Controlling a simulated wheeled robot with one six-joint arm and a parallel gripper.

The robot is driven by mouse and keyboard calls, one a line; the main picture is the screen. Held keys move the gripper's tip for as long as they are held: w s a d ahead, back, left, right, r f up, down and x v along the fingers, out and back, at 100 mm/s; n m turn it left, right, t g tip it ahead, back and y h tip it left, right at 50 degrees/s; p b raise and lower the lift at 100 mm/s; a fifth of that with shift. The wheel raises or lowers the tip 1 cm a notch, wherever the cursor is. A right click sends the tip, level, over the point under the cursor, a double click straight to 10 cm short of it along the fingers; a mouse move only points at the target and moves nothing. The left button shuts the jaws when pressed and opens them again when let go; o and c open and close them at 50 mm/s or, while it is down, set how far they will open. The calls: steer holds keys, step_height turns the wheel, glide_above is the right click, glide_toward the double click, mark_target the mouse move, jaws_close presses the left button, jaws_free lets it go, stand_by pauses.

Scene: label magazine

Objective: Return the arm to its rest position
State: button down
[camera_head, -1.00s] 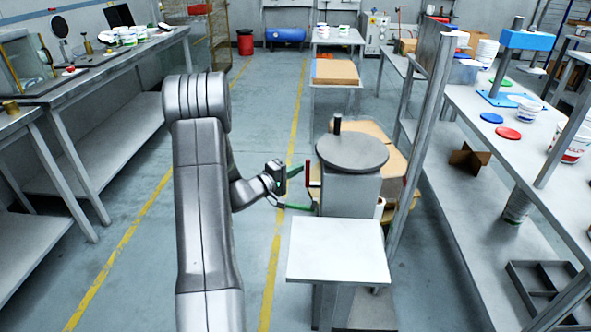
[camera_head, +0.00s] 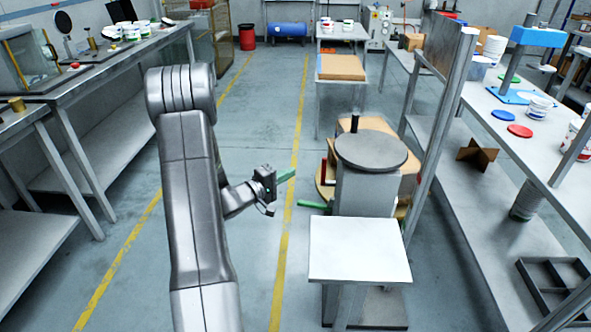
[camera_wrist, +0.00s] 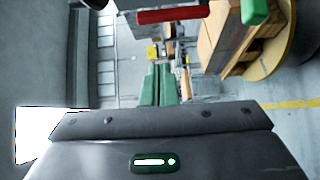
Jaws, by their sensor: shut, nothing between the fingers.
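My gripper (camera_head: 287,175) hangs in the aisle at the end of my grey arm, left of the label magazine stand and apart from it. Its green fingers lie together with nothing between them; they also show in the wrist view (camera_wrist: 158,84). The stand has a grey round top (camera_head: 371,150) on a grey column and a white square plate (camera_head: 360,250) in front. A green bar (camera_head: 313,206) juts from its left side, below a red part (camera_head: 323,170). In the wrist view a red bar (camera_wrist: 172,14) and a green block (camera_wrist: 254,10) lie beyond the fingers.
A long grey bench (camera_head: 80,84) stands on the left. A shelf unit (camera_head: 500,215) with tubs and lids stands on the right, close to the stand. A table with a cardboard box (camera_head: 338,67) is behind. The floor (camera_head: 255,145) left of the stand is clear.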

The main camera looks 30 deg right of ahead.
steer(key=v, duration=0.5)
